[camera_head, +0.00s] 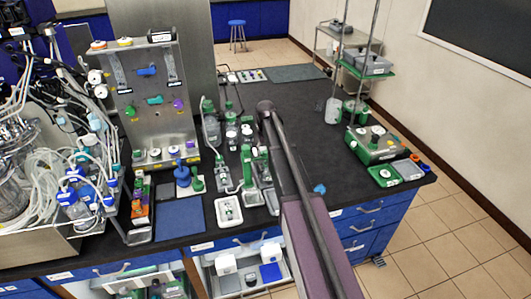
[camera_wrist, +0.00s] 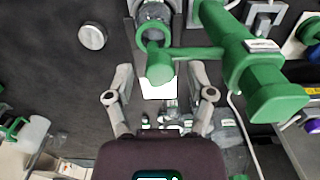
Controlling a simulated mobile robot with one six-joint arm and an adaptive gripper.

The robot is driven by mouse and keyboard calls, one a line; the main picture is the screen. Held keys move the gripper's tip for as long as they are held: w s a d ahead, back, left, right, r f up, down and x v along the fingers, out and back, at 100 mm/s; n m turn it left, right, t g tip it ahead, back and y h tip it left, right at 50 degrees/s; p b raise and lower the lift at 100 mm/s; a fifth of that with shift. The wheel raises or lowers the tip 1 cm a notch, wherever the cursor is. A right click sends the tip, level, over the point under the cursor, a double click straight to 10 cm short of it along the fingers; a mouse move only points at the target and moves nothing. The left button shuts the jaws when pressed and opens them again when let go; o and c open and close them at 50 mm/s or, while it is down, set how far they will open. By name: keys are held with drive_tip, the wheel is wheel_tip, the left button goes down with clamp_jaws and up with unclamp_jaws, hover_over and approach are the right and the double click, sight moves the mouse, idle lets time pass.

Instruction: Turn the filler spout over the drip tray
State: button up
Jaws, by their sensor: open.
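A green filler stand (camera_wrist: 258,80) fills the right of the wrist view. Its green cross arm runs left to a rounded green spout end (camera_wrist: 160,68). My gripper (camera_wrist: 161,72) is open, with the spout end between its fingers in the picture; I cannot tell whether either finger touches it. A white patch (camera_wrist: 158,88) shows just below the spout end; I cannot tell whether it is the drip tray. In the head view a green upright (camera_head: 247,165), likely the filler, stands left of my arm, with a small white tray (camera_head: 228,210) in front. My gripper is hidden there.
A green ring holder (camera_wrist: 152,36) with a clear vessel sits beyond the spout end. Bottles (camera_head: 210,128) stand close behind on the dark bench (camera_head: 215,80). A steel panel (camera_head: 150,105) and tubing are at left. A green unit (camera_head: 372,145) stands at right.

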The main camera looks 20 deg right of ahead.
clamp_jaws()
